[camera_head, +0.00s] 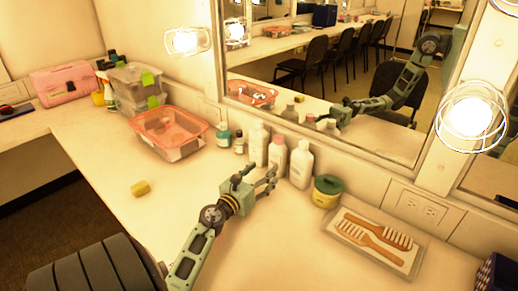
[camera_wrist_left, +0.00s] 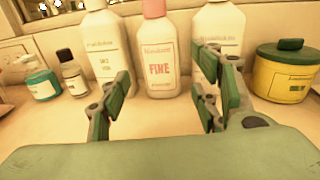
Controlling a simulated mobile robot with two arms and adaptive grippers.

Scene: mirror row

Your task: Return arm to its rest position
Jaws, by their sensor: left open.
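My left arm reaches over the counter from the lower left in the head view. Its gripper (camera_head: 268,180) is open, with its fingers pointing at a row of bottles by the mirror. The left wrist view shows the gripper (camera_wrist_left: 160,105) with nothing between its fingers. A pink-capped bottle (camera_wrist_left: 158,55) stands upright beyond the fingers, and it also shows in the head view (camera_head: 277,153). White bottles stand on either side of it, one at left (camera_head: 258,146) and one at right (camera_head: 301,165). My right gripper is not in view.
A yellow tub with a green lid (camera_head: 326,191) and a tray of combs (camera_head: 374,243) lie to the right. Small bottles (camera_head: 223,134) and an orange-rimmed bin (camera_head: 170,133) stand to the left. A yellow sponge (camera_head: 140,189) lies on otherwise clear counter.

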